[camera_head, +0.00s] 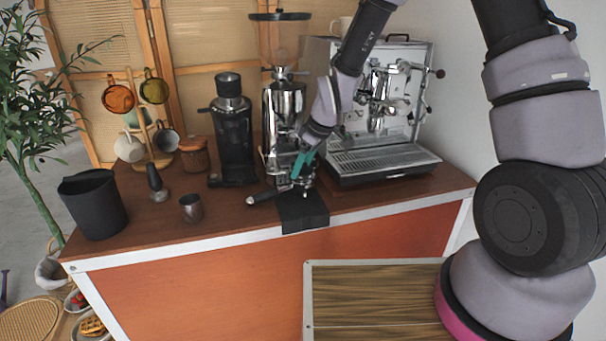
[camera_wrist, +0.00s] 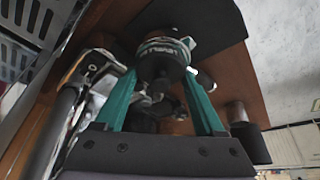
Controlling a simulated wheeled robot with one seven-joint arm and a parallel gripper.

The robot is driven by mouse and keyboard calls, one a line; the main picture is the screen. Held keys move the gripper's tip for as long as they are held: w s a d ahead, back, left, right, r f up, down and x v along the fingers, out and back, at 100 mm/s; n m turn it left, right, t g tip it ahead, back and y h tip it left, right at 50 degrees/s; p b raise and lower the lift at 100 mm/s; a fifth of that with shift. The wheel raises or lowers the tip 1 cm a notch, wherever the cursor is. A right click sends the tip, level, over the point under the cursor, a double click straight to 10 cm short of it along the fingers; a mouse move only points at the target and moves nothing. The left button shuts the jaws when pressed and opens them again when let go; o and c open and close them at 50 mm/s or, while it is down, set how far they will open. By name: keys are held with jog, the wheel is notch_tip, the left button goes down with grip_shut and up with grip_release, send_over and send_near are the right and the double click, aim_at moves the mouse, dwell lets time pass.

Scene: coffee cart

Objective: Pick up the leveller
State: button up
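The leveller, as far as I can tell, is the dark round piece with a silvery ringed edge (camera_wrist: 162,62) in the wrist view. It lies between the tips of my two green fingers. In the head view my gripper (camera_head: 301,164) points down in front of the chrome grinder, just above the small metal items at the back of the black mat (camera_head: 303,214). The leveller is hard to make out there. My gripper (camera_wrist: 161,74) looks open, one finger on each side of the piece. I cannot tell whether the fingers touch it.
The chrome grinder (camera_head: 284,115) stands close behind my gripper, and the espresso machine (camera_head: 385,160) is to its right. A handle (camera_head: 262,197) sticks out left of the mat. A tamper (camera_head: 156,184), metal cup (camera_head: 191,208) and black bin (camera_head: 93,205) stand farther left.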

grip_shut()
jog(key=shift+r, duration=0.1)
